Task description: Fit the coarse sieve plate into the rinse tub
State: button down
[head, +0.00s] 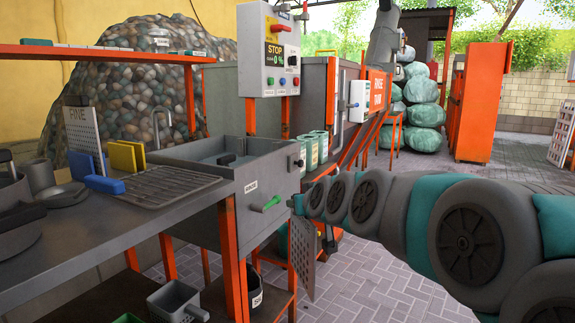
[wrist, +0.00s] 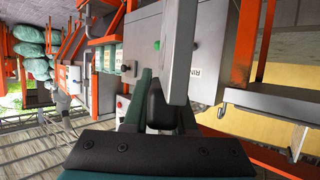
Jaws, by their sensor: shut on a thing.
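My gripper (head: 297,204) is just right of the tub's front. It is shut on the black handle (wrist: 157,108) of a perforated grey plate, the coarse sieve plate (head: 302,252), which hangs upright below the gripper, outside the tub. In the wrist view the gripper (wrist: 158,95) fingers close on that handle. The tub's front (wrist: 205,50) is behind it.
A white perforated plate marked FINE (head: 84,133) stands at the left on the bench beside yellow (head: 122,157) and blue blocks. A ribbed drainboard (head: 170,184) lies before the tub. Green canisters (head: 310,150) stand behind.

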jog(key=w+d+f+m+h, duration=0.1)
jog(key=d+f+m+h, duration=0.2)
jog(key=f, duration=0.5)
jog(key=w+d+f+m+h, duration=0.2)
jog(key=d+f, duration=0.3)
jog(key=f, duration=0.3)
jog(key=shift+w+m+h, duration=0.25)
jog(key=shift+m+h, duration=0.15)
jog(key=shift+h, duration=0.4)
jog(key=shift+d, duration=0.15)
